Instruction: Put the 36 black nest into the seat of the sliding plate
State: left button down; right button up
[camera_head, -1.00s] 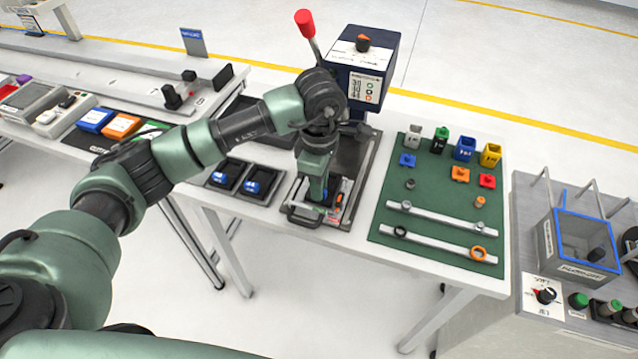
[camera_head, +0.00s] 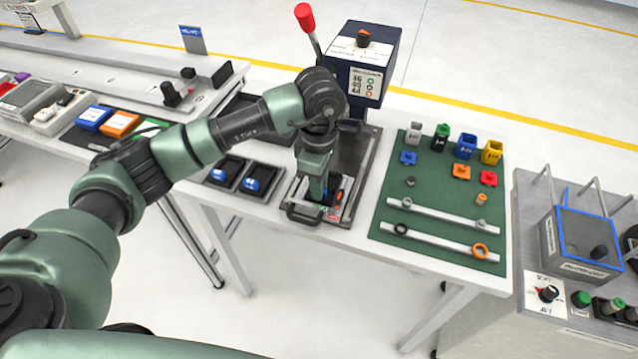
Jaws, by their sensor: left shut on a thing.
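My left gripper (camera_head: 320,198) points down over the front part of the sliding plate (camera_head: 304,214). It is shut on a small dark piece, which looks like the black nest; the wrist and fingers cover most of it, and no number on it can be read. The plate has a black handle at its front edge and some red and white parts beside the fingers. The seat is hidden under the gripper, so I cannot tell whether the nest is in it or just above. My right gripper is not in view.
Behind the plate stands a dark blue press (camera_head: 357,60) with a red-knobbed lever (camera_head: 305,17). Two black trays with blue pieces (camera_head: 252,184) lie to the left. A green mat (camera_head: 440,215) with coloured cups, rails and rings lies right. A blue-rimmed box (camera_head: 580,235) stands further right.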

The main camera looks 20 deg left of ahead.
pick_arm(q)
jog(key=shift+f, duration=0.15)
jog(key=c, duration=1.3)
grip_release()
jog(key=shift+w+r+b, duration=0.1)
jog(key=shift+r+b, duration=0.2)
notch_tip(320, 180, up, 7)
jog(key=shift+r+b, duration=0.15)
jog(key=shift+b, duration=0.6)
